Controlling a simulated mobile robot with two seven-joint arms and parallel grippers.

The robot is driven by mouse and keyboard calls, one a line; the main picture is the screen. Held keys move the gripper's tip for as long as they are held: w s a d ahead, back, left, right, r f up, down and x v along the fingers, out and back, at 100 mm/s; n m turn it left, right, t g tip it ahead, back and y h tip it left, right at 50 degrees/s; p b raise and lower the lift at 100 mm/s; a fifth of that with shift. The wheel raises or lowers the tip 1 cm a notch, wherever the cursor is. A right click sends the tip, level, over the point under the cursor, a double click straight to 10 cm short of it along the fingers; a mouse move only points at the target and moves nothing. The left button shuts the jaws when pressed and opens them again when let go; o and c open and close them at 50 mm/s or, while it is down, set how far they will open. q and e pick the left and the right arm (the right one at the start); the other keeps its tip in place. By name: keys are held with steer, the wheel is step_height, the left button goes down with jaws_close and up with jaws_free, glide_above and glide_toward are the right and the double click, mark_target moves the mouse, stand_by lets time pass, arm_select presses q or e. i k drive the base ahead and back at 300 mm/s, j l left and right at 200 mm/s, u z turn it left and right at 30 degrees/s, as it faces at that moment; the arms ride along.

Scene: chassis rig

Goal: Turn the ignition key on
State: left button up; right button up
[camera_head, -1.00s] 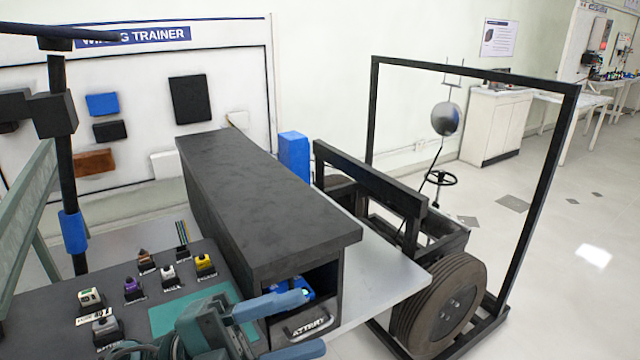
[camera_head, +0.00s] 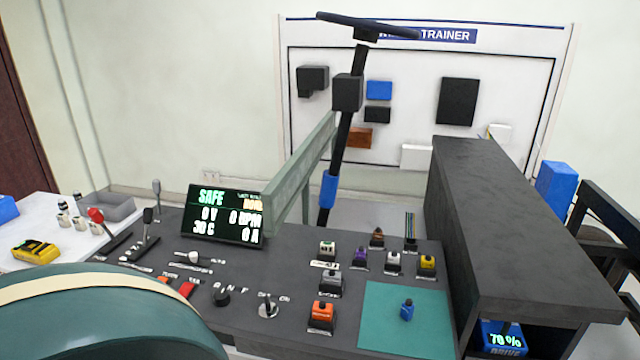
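Neither of my grippers shows.
A black knob (camera_head: 222,297) and an orange block (camera_head: 321,315) flank the switch. A blue piece (camera_head: 407,311) lies on the teal mat (camera_head: 380,335). Levers (camera_head: 146,235) stand at the left. A steering column (camera_head: 340,150) and a dark cabinet (camera_head: 500,220) rise behind and right.

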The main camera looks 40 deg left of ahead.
mark_target(267, 302)
steer(key=u, duration=2.45)
